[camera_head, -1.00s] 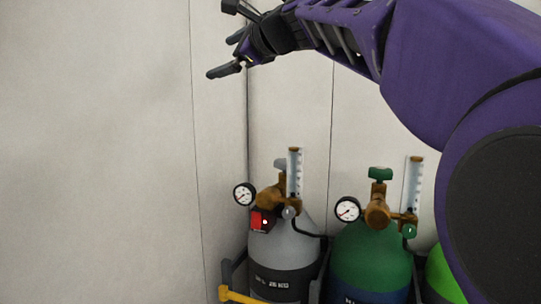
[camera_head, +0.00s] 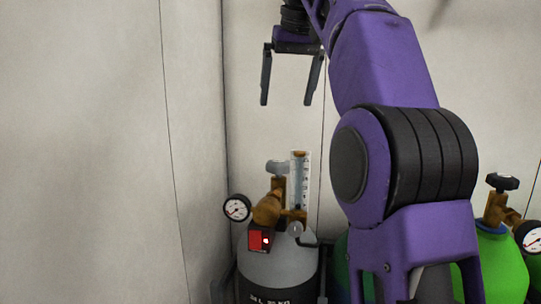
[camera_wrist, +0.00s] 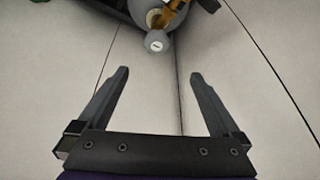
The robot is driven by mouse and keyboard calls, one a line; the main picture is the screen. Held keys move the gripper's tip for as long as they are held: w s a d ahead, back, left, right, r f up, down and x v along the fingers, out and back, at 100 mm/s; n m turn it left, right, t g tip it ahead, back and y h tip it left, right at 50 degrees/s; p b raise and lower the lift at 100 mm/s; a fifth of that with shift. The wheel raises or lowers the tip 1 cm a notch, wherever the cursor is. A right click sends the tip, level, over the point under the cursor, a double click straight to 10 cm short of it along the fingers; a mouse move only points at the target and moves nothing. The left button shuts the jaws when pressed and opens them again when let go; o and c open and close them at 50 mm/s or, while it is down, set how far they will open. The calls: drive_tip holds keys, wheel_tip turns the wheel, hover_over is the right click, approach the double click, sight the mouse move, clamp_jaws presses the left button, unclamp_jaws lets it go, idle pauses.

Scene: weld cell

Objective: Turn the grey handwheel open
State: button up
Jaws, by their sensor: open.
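The grey handwheel (camera_head: 277,167) sits on top of the brass valve (camera_head: 268,208) of the grey gas cylinder (camera_head: 277,262). My gripper (camera_head: 287,104) is open and empty, with its fingers pointing down. In the head view it appears above the handwheel, apart from it. The wrist view shows my open fingers (camera_wrist: 159,73) with nothing between them.
A round gauge (camera_head: 237,208), a clear flow tube (camera_head: 299,180) and a red box (camera_head: 259,240) crowd the grey cylinder's valve. A green cylinder (camera_head: 501,265) with a black handwheel (camera_head: 502,181) stands at right. Pale walls (camera_head: 90,150) are behind. My arm hides part of the row.

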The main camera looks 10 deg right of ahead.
sight(279, 162)
drive_tip(key=x, duration=1.1)
drive_tip(key=d+x, duration=0.1)
drive_tip(key=x, duration=0.5)
drive_tip(key=shift+f+b, duration=0.1)
drive_tip(key=shift+b, duration=0.25)
drive_tip(key=c, duration=1.3)
